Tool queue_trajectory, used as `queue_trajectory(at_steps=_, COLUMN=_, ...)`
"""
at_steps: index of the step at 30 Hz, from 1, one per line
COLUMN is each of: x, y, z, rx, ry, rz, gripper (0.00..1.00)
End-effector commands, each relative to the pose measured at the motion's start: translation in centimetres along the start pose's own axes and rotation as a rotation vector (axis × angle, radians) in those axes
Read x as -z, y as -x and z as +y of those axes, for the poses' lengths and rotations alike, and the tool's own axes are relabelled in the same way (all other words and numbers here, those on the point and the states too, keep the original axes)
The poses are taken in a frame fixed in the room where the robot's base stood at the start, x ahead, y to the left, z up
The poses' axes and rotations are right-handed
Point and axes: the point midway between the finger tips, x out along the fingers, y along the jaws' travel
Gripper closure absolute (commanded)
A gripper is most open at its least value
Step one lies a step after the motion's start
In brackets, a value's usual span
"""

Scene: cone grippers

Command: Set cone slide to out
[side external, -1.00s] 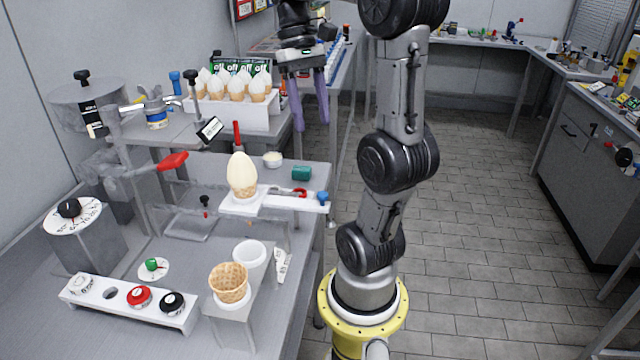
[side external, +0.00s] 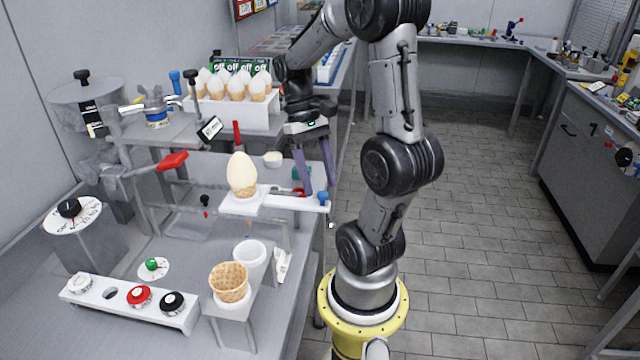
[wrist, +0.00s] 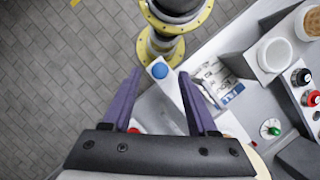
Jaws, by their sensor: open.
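The cone slide is a white bar (side external: 285,203) with a blue knob (side external: 323,198) at its right end. A filled ice cream cone (side external: 242,178) stands upright on the white plate at its left end. My gripper (side external: 319,190) is open and points down with its purple fingertips close to the knob. In the wrist view the blue knob (wrist: 160,70) shows between the two spread fingertips (wrist: 159,74), and the white bar (wrist: 172,97) runs back between the fingers. I cannot tell whether a finger touches the knob.
A waffle cone (side external: 229,283) and a white cup (side external: 249,259) stand in a holder in front. A red-handled lever (side external: 172,162) is left of the slide. A rack of filled cones (side external: 232,115) stands behind. Floor to the right is clear.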

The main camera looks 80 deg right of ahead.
Motion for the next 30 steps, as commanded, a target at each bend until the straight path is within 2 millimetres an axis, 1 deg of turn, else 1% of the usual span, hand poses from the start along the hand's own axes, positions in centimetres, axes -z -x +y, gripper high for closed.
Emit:
queue_trajectory(at_steps=3, x=0.0, y=-1.0, z=0.0, rx=0.0, ry=0.0, rz=0.0, gripper=0.41)
queue_trajectory(at_steps=6, x=0.0, y=-1.4, z=0.0, rx=0.0, ry=0.0, rz=0.0, gripper=0.41)
queue_trajectory(at_steps=14, x=0.0, y=-1.5, z=0.0, rx=0.0, ry=0.0, rz=0.001, gripper=0.41)
queue_trajectory(at_steps=15, x=0.0, y=-1.5, z=0.0, rx=0.0, ry=0.0, rz=0.001, gripper=0.45)
queue_trajectory(at_steps=17, x=0.0, y=-1.5, z=0.0, rx=0.0, ry=0.0, rz=0.001, gripper=0.55)
queue_trajectory(at_steps=18, x=0.0, y=-1.5, z=0.0, rx=0.0, ry=0.0, rz=0.001, gripper=0.63)
queue_trajectory(at_steps=20, x=0.0, y=-1.5, z=0.0, rx=0.0, ry=0.0, rz=0.001, gripper=0.73)
queue_trajectory(at_steps=24, x=0.0, y=-1.5, z=0.0, rx=0.0, ry=0.0, rz=0.001, gripper=0.99)
queue_trajectory(at_steps=25, x=0.0, y=-1.5, z=0.0, rx=0.0, ry=0.0, rz=0.001, gripper=1.0)
queue_trajectory(at_steps=30, x=0.0, y=-1.5, z=0.0, rx=0.0, ry=0.0, rz=0.001, gripper=1.0)
